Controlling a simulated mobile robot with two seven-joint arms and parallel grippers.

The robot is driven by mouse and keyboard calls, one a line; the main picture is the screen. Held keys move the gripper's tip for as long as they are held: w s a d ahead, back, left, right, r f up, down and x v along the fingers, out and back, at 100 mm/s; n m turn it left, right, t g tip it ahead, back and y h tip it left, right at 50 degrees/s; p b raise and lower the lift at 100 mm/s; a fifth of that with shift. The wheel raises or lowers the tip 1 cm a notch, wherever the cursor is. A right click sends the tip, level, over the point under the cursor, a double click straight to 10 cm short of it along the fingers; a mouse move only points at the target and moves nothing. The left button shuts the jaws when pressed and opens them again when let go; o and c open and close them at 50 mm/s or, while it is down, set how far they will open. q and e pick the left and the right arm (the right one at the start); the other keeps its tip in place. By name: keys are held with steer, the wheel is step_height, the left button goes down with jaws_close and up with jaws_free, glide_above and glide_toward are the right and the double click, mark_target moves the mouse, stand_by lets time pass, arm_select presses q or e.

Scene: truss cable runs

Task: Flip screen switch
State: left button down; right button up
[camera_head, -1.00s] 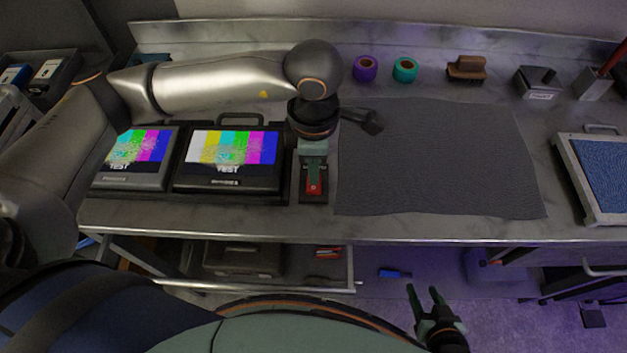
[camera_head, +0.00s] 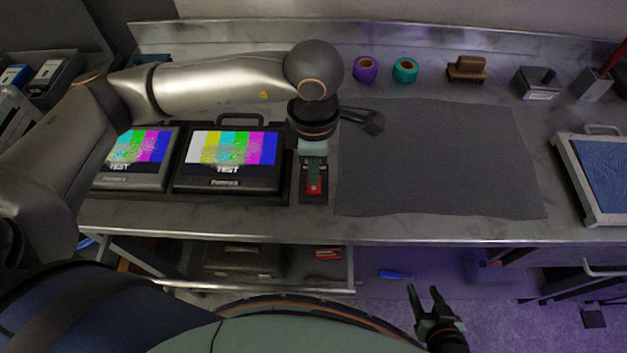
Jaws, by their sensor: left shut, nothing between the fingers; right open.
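Two screens stand on the bench at left, the left screen (camera_head: 138,148) and the right screen (camera_head: 232,150), both lit with colour bars and the word TEST. A small dark switch box with a red switch panel (camera_head: 314,187) sits just right of them. My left gripper (camera_head: 315,178) points down over the red panel, its fingers shut with nothing between them. It covers part of the panel, and I cannot tell whether it touches the switch. My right gripper (camera_head: 424,297) is open and empty, low in front of the bench.
A grey mat (camera_head: 435,160) lies right of the switch box. Purple tape (camera_head: 365,68), teal tape (camera_head: 405,70), a brush (camera_head: 467,69) and a dark holder (camera_head: 537,83) stand along the back. A blue-topped case (camera_head: 605,175) is at far right. An open drawer (camera_head: 270,265) is below.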

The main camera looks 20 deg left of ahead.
mark_target(314, 187)
arm_select(q)
steer(key=shift+f+b, duration=1.4)
steer(key=shift+b, duration=0.1)
stand_by(1.0)
steer(key=shift+r, duration=0.1)
steer(key=shift+r+p, duration=1.75)
steer(key=shift+r, duration=1.75)
steer(key=shift+s+f, duration=0.1)
